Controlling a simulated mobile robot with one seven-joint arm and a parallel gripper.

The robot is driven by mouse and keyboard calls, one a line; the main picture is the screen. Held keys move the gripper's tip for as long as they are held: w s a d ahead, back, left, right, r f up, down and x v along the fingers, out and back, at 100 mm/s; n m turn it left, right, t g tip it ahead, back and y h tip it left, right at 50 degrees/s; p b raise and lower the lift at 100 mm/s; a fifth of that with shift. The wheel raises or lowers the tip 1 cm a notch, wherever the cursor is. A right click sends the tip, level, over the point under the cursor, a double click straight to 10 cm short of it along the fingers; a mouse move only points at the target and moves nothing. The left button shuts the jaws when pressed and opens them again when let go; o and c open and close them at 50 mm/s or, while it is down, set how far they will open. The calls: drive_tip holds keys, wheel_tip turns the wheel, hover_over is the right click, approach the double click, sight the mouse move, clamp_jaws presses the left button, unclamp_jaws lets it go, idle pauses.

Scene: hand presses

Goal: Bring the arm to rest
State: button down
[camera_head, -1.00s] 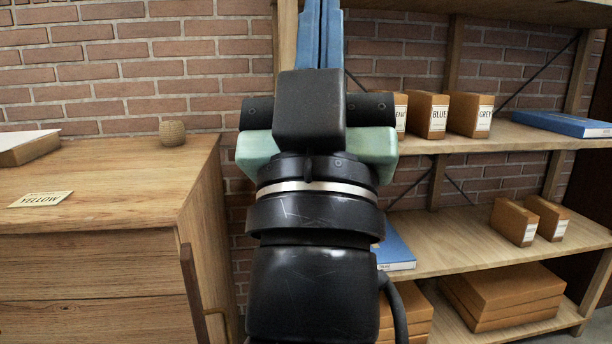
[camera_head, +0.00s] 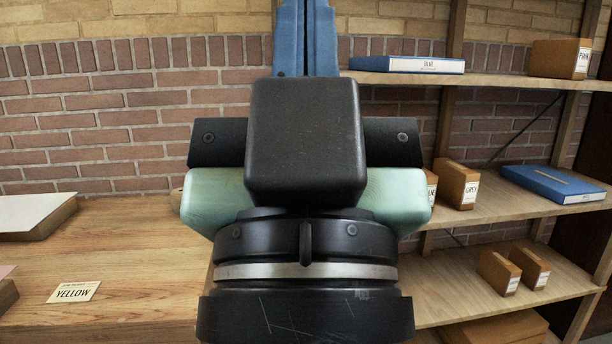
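My gripper (camera_head: 306,30) points up in the middle of the view, raised in front of the brick wall and shelf. Its two blue fingers stand side by side with only a thin dark line between them, so it looks shut. I see nothing held between them, but the fingertips run out of the top of the picture. The black housing and pale green body of my gripper are below the fingers. My black wrist fills the bottom centre and hides what lies behind it.
A wooden cabinet top (camera_head: 140,240) at left carries a YELLOW card (camera_head: 74,292) and a box (camera_head: 35,216). A wooden shelf (camera_head: 500,207) at right holds a GREY box (camera_head: 457,185), blue binders (camera_head: 407,64) (camera_head: 553,184) and a PINK box (camera_head: 560,58).

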wheel_tip(320, 180, up, 16)
drive_tip(key=p, duration=1.4)
drive_tip(key=shift+r, duration=0.15)
drive_tip(key=shift+a, duration=0.15)
